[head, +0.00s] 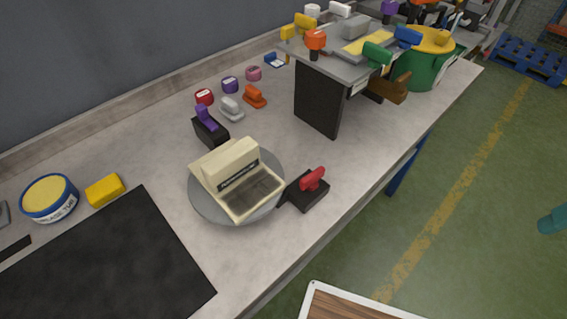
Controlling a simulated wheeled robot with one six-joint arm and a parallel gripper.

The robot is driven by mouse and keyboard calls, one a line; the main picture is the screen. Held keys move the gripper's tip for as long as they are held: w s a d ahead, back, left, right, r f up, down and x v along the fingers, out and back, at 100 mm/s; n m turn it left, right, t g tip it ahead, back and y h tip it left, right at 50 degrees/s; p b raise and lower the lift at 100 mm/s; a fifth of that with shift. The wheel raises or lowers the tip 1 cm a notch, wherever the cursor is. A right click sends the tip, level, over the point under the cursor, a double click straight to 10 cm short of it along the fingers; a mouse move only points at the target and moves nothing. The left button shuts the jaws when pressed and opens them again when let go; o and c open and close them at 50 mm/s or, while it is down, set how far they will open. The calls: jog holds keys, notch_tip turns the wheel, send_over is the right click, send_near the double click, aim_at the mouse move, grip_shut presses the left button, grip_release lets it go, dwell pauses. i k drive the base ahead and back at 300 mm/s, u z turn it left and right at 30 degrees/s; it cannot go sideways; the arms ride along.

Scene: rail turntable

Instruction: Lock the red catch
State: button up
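The red catch (312,180) is a red lever on a black block at the right edge of a round grey turntable (205,205), near the bench's front edge. A dark tongue from the block reaches toward the disc; whether it engages the disc is too small to tell. A beige box (232,172) with a raised lid stands on the turntable. A second, purple catch (207,118) on a black block sits behind the turntable. My gripper is not in view.
A raised grey shelf (335,68) with coloured levers stands to the right, beside a green tub (425,72). Small coloured pieces lie behind. A black mat (100,265), yellow block (105,190) and blue-rimmed tin (50,198) are at left. The bench in front of the turntable is clear.

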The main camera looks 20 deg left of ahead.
aim_at(310, 182)
jog(key=u, duration=0.85)
jog(key=k, duration=0.6)
jog(key=u, duration=0.6)
jog(key=i, duration=0.45)
